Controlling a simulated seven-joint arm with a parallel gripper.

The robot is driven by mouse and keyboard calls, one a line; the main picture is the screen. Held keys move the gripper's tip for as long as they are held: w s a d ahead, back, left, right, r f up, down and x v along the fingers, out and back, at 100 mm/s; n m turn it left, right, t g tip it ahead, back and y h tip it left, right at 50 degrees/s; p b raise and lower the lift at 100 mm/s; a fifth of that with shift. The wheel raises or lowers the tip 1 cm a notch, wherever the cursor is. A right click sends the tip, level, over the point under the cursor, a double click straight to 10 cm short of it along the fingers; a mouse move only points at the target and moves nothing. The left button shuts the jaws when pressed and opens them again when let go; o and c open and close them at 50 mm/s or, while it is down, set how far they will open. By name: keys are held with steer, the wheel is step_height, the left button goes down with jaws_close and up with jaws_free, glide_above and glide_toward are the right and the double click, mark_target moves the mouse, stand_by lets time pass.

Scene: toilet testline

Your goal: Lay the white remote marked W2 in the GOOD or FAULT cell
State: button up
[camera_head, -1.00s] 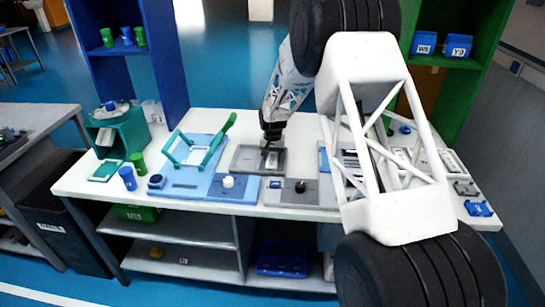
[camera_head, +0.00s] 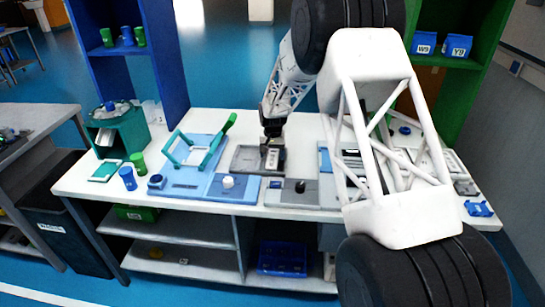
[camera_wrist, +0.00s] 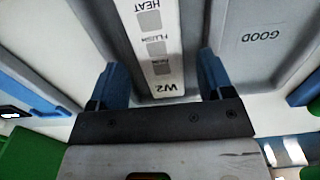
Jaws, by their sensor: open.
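The white remote marked W2 (camera_wrist: 158,50) lies between my gripper's two blue fingers in the wrist view, with its marked end toward the gripper's base. Gaps show between it and both fingers. My gripper (camera_wrist: 161,80) is open around it. In the head view my gripper (camera_head: 272,137) is low over the right part of the grey tray (camera_head: 238,168), and the remote (camera_head: 273,159) shows there as a pale strip. The cell marked GOOD (camera_wrist: 262,37) is beside the remote, to its right in the wrist view, and its visible part is bare. No FAULT marking is readable.
A light-blue fixture with a teal frame (camera_head: 184,158) stands left of the tray. A blue block with a white knob (camera_head: 228,183) and a grey box with a black knob (camera_head: 300,187) stand in front. My arm hides part of the table's right side.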

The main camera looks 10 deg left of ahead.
mark_target(274, 158)
step_height(274, 158, up, 10)
steer(key=shift+r, duration=0.2)
stand_by(0.6)
steer(key=shift+r, duration=0.1)
stand_by(0.4)
steer(key=s+d+r+t, duration=0.1)
steer(key=s+d+r, duration=0.85)
steer(key=s, duration=0.35)
steer(key=s+d+r, duration=0.9)
steer(key=s+r, duration=0.1)
steer(key=s, duration=0.2)
steer(key=s+d, duration=0.3)
steer(key=s, duration=0.8)
steer(key=s+d+f+t, duration=0.1)
steer(key=s+d, duration=0.2)
steer(key=s, duration=0.8)
steer(key=s+d, duration=0.4)
steer(key=s, duration=0.7)
steer(key=shift+f+t, duration=0.3)
